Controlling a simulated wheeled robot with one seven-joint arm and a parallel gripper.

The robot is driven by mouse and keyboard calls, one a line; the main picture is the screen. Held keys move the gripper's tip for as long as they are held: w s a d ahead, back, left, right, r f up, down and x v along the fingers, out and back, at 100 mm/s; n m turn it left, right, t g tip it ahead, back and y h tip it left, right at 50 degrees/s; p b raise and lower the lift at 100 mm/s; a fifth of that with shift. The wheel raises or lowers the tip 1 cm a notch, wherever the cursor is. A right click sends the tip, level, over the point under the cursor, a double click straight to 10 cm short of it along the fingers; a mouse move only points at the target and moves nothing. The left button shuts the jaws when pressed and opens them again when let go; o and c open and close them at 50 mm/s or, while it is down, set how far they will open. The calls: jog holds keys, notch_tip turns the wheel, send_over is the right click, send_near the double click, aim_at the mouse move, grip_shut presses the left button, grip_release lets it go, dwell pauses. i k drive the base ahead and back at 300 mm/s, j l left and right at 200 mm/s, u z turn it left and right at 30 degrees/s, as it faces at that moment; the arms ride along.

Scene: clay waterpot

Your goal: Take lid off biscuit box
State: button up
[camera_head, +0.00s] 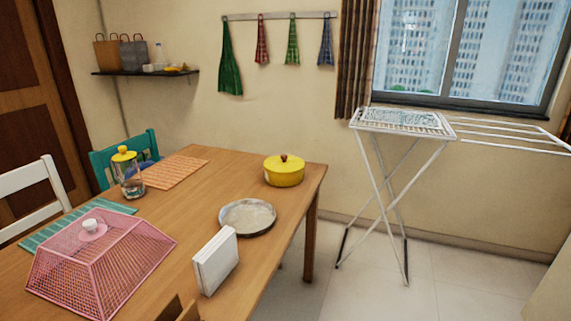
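No thing in view is plainly marked as a biscuit box. A glass jar (130,184) with a yellow lid (123,154) stands upright at the back left of the wooden table. Its lid is on, and something clear or pale is inside. A round yellow pot (283,174) with its yellow lid (284,162) on and a brown knob stands near the table's far right corner. I cannot tell which, if either, is the biscuit box. My gripper is not in view.
The wooden table (190,213) also bears a pink mesh cover (105,265), a round metal tray (247,217), a white upright block (215,260) and two mats. White (30,190) and teal (105,165) chairs stand at the left. A white drying rack (400,122) stands at right; floor between is clear.

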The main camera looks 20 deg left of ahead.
aim_at(284, 163)
jog(key=i+u, duration=0.1)
jog(key=i, duration=1.55)
jog(key=i+l, duration=0.1)
jog(key=i, duration=1.5)
jog(key=j+u, duration=0.05)
